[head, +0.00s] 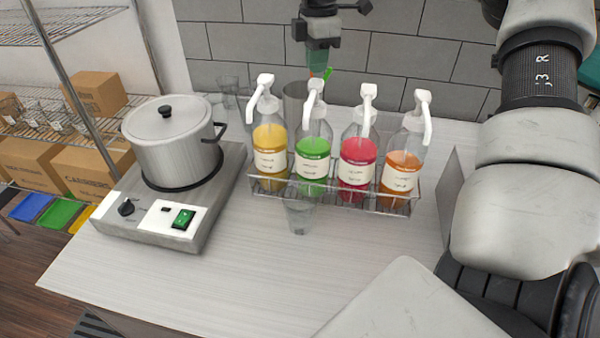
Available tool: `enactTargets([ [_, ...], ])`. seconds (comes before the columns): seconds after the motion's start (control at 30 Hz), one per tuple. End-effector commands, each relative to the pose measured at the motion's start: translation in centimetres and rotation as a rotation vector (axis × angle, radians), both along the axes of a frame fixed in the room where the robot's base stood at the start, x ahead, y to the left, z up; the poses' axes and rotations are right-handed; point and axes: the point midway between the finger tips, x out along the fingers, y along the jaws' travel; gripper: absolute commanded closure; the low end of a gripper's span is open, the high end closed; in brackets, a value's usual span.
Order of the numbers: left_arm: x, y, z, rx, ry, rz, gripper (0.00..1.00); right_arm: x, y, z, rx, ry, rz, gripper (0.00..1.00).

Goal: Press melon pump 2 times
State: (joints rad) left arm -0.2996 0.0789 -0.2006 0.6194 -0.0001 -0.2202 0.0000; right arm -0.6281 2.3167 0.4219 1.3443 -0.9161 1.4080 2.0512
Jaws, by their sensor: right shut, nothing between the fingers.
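Four pump bottles stand in a wire rack (268,187). The bottle with green syrup (313,172), which looks like the melon one, is second from the left. Its white pump head (316,86) is up, with the spout toward the front. My right gripper (319,66) points down just above and behind this pump head. It is shut and empty; whether it touches the pump cannot be told. A clear cup (299,214) stands on the counter in front of the green bottle, below its spout. My left gripper is not in view.
Yellow (270,150), red (357,160) and orange (401,167) bottles flank the green one closely. A pot (172,146) sits on a hot plate (143,226) at left. Glasses and a metal tumbler stand behind the rack. The front counter (240,285) is clear.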

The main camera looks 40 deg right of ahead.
Motion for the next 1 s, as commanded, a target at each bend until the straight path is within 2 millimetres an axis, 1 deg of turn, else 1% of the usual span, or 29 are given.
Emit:
enactTargets([
  [0.23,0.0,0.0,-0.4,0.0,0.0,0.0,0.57,0.0,0.0,-0.5,0.0,0.0,0.0,1.0],
  [1.0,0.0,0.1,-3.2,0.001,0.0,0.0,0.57,0.0,0.0,-3.7,0.0,0.001,0.0,1.0],
])
